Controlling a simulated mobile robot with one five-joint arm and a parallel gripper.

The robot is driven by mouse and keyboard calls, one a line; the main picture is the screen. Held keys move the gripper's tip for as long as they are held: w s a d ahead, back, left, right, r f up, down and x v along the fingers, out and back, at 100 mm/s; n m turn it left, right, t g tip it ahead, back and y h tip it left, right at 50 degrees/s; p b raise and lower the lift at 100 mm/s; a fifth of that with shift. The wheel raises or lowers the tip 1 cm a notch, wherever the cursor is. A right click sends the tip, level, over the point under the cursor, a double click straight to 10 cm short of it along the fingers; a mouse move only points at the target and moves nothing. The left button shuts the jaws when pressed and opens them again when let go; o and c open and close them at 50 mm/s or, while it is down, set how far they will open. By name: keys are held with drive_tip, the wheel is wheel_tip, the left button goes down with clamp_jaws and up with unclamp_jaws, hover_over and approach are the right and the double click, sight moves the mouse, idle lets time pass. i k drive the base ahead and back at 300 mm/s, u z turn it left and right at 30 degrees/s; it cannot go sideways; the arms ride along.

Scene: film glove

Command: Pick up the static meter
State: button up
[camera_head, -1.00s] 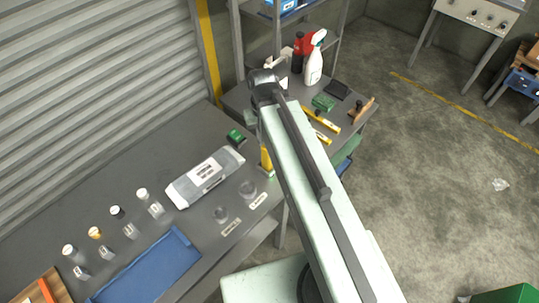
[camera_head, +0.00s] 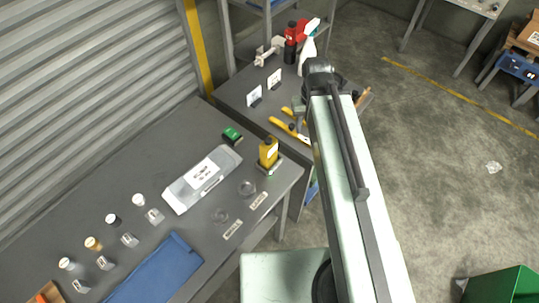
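A small grey part beside the arm (camera_head: 298,104) may belong to my gripper. The fingers are hidden or too small to make out, so I cannot tell whether they are open. The yellow device stands apart from the arm.
The second table (camera_head: 235,92) holds a spray bottle (camera_head: 307,52), a red bottle and yellow-handled tools.

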sight(268, 148)
drive_tip(key=k, duration=2)
drive_tip(key=u, duration=1.15)
drive_tip(key=i, duration=1)
drive_tip(key=z, duration=0.05)
